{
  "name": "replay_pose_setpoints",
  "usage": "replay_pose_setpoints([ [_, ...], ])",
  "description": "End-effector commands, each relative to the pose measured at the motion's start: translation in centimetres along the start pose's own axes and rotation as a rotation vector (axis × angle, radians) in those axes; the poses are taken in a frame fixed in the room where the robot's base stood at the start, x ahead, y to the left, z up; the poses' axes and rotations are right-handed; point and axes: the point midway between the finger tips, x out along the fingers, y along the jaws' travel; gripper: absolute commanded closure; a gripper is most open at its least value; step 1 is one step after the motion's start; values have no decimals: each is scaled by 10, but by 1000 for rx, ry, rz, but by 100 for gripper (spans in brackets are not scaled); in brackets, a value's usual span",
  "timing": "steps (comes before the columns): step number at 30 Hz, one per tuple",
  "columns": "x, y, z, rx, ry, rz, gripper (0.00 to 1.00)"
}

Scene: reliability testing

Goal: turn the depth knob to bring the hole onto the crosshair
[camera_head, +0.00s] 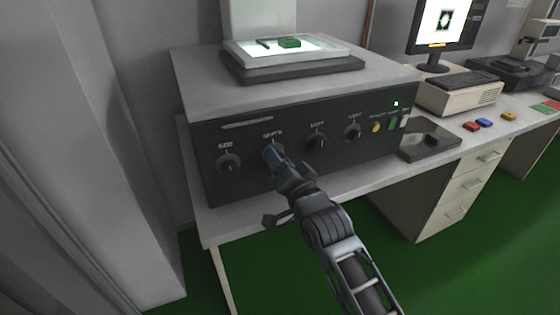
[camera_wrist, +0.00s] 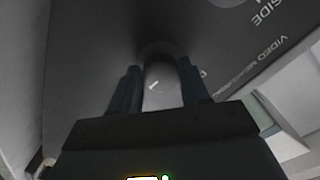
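The depth knob (camera_wrist: 161,76) is a dark round knob with a short white mark tilted off straight. It sits between the two fingers of my gripper (camera_wrist: 162,92), which appear to touch it on both sides. In the head view my gripper (camera_head: 272,154) reaches the second knob from the left and hides most of it. The monitor (camera_head: 443,22) shows a dark square with a pale green-edged shape on white. The crosshair and the hole's offset from it are too small to tell. The lit stage (camera_head: 346,46) carries a green part (camera_head: 289,43).
On the dark panel (camera_head: 215,192) are the side knob (camera_head: 229,164) at left and two more knobs (camera_head: 318,142) (camera_head: 353,131) at right. A dark box (camera_head: 430,140) stands on the desk beside the machine.

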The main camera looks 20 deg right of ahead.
Motion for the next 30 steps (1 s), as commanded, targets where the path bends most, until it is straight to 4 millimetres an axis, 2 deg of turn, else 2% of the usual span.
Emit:
replay_pose_setpoints([
  [1,0,0,0,0,0,0,49],
  [6,0,0,0,-1,1,-1,33],
  [16,-6,0,0,-1,2,-2,33],
  [27,-61,0,0,0,2,-2,33],
  [30,-71,0,0,-1,2,-2,33],
])
